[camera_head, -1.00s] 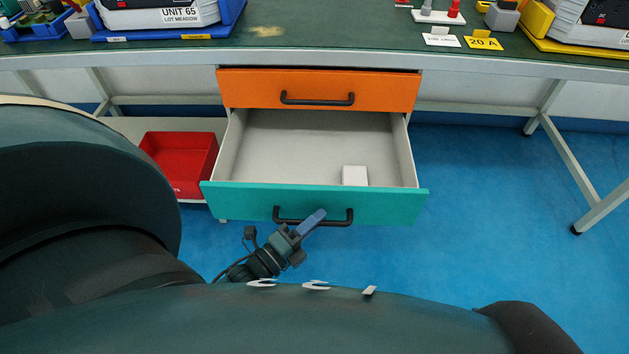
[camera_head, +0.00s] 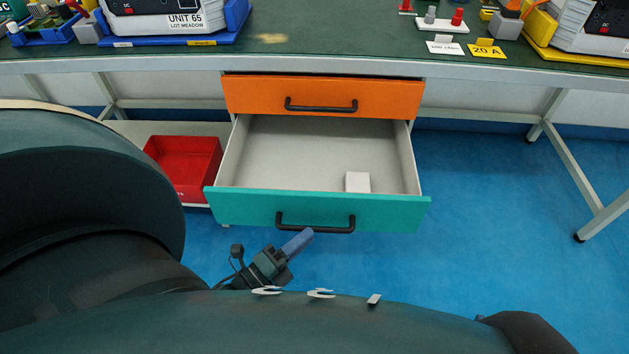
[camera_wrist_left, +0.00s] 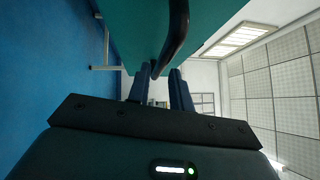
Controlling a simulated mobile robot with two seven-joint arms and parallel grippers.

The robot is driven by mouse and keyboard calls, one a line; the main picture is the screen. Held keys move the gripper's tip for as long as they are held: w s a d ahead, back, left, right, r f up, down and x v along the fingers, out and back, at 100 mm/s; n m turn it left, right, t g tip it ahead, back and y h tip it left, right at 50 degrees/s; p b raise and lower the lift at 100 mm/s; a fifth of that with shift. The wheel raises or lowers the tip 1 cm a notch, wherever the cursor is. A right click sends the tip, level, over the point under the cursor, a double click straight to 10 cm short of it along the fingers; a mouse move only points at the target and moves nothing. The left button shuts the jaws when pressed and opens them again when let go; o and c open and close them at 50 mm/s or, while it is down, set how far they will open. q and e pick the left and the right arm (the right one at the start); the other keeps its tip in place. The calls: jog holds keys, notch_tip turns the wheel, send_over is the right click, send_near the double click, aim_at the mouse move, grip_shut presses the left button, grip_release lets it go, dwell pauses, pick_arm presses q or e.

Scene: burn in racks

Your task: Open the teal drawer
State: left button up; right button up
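The teal drawer (camera_head: 240,210) stands pulled out under the bench, its inside showing, with a small white box (camera_head: 358,182) in it. Its black bar handle (camera_head: 315,228) is on the front; in the left wrist view the handle (camera_wrist_left: 174,42) curves just ahead of the fingers. My left gripper (camera_head: 298,242) is just in front of and below the handle, seemingly clear of it. In the left wrist view its two fingers (camera_wrist_left: 160,88) are apart with nothing gripped between them. My right gripper is not in view.
A shut orange drawer (camera_head: 325,97) sits directly above. A red bin (camera_head: 186,165) stands on a low shelf at left. The bench top (camera_head: 330,45) holds trays and instruments. Bench legs (camera_head: 590,190) stand at right; the blue floor (camera_head: 480,200) between is clear.

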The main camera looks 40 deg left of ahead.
pick_arm(q)
jog(key=v, duration=0.9)
jog(key=shift+s, duration=0.1)
